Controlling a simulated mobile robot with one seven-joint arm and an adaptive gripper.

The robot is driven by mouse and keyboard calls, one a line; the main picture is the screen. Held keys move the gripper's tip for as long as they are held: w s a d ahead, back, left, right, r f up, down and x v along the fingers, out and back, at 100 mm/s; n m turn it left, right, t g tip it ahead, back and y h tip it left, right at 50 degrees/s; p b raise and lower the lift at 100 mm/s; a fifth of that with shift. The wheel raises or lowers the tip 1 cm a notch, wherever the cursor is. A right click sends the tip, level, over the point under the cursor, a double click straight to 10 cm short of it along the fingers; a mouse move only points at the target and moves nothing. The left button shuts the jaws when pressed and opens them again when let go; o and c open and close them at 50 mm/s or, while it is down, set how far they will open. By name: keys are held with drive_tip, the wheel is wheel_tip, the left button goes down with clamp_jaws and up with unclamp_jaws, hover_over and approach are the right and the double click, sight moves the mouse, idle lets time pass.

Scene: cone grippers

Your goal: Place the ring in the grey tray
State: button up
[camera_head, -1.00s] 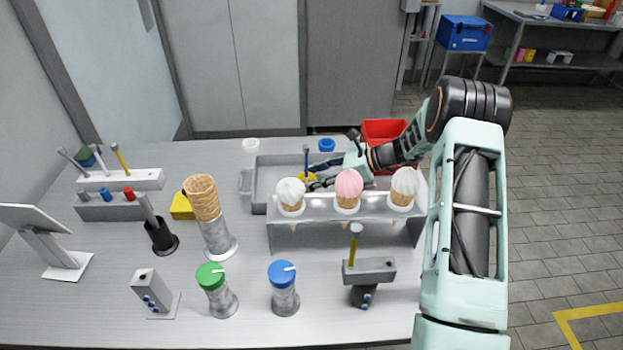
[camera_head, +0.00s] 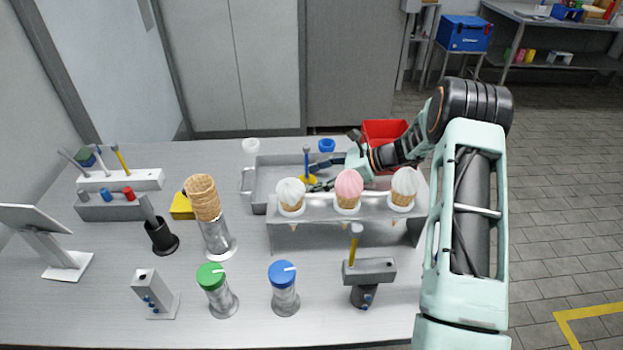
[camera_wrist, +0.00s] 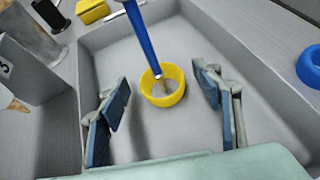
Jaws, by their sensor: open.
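A yellow ring (camera_wrist: 163,87) lies on the floor of the grey tray (camera_wrist: 100,38), which also shows in the head view (camera_head: 262,165). A blue rod (camera_wrist: 143,38) rises from the ring, its lower end showing inside the ring's opening; the rod also shows in the head view (camera_head: 307,158). My gripper (camera_wrist: 162,84) is open, with one blue-padded finger on each side of the ring and a gap to both. In the head view my gripper (camera_head: 318,174) reaches into the tray from the right, partly hidden behind the ice-cream cones.
A metal stand (camera_head: 345,235) with three ice-cream cones (camera_head: 349,187) stands in front of the tray. A blue ring (camera_head: 326,145) and a white ring (camera_head: 250,146) sit behind it. A red bin (camera_head: 385,132) is at the back right. Shakers stand at the front.

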drive_tip(key=v, duration=1.1)
drive_tip(key=shift+d, duration=0.25)
